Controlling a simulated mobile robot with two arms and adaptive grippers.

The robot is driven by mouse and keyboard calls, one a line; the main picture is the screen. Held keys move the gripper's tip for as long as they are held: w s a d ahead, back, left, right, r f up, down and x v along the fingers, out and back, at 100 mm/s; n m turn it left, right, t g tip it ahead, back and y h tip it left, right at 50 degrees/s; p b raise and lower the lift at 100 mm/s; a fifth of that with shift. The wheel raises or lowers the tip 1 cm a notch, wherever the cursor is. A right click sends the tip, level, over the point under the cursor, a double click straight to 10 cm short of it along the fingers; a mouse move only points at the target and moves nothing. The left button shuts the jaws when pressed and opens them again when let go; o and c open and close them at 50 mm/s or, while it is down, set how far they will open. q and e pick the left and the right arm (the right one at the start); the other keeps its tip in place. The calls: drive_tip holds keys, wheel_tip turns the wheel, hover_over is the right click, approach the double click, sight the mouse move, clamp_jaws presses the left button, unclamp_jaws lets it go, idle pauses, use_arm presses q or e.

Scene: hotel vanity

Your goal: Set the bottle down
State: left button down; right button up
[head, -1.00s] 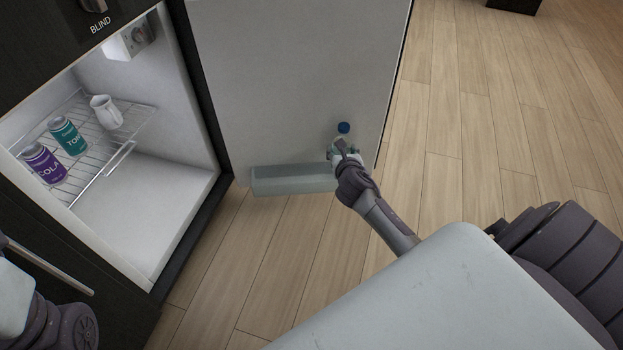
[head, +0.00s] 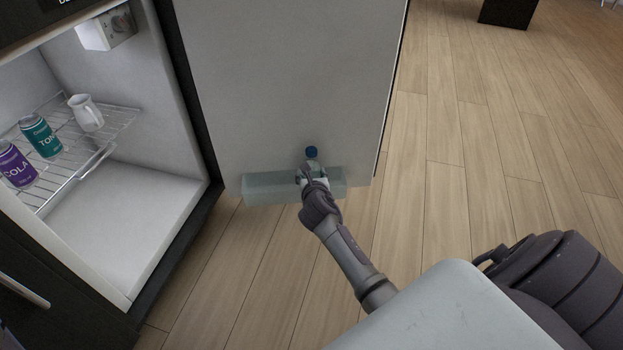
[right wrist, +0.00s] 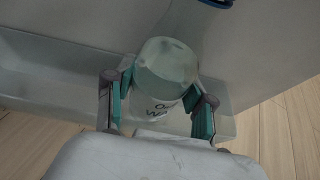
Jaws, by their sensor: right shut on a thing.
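The bottle (head: 312,153) is clear with a blue cap and stands roughly upright in my right gripper (head: 312,176). The right gripper is shut on it at the door bin (head: 262,186), a translucent trough low on the open fridge door. In the right wrist view the bottle (right wrist: 168,75) sits between the two teal-padded fingers, with dark lettering on its label and the bin's walls around it. Its base is hidden, so I cannot tell whether it touches the bin floor. My left gripper is not in view.
The fridge door (head: 290,80) stands open. Inside the fridge, a wire shelf (head: 115,118) holds a purple cola can (head: 17,166), a teal can (head: 40,136) and a white pitcher (head: 86,112). The bin left of the bottle is empty. Wood floor (head: 500,150) lies clear to the right.

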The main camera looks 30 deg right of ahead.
drive_tip(key=o, duration=1.5)
drive_tip(key=shift+f, duration=0.1)
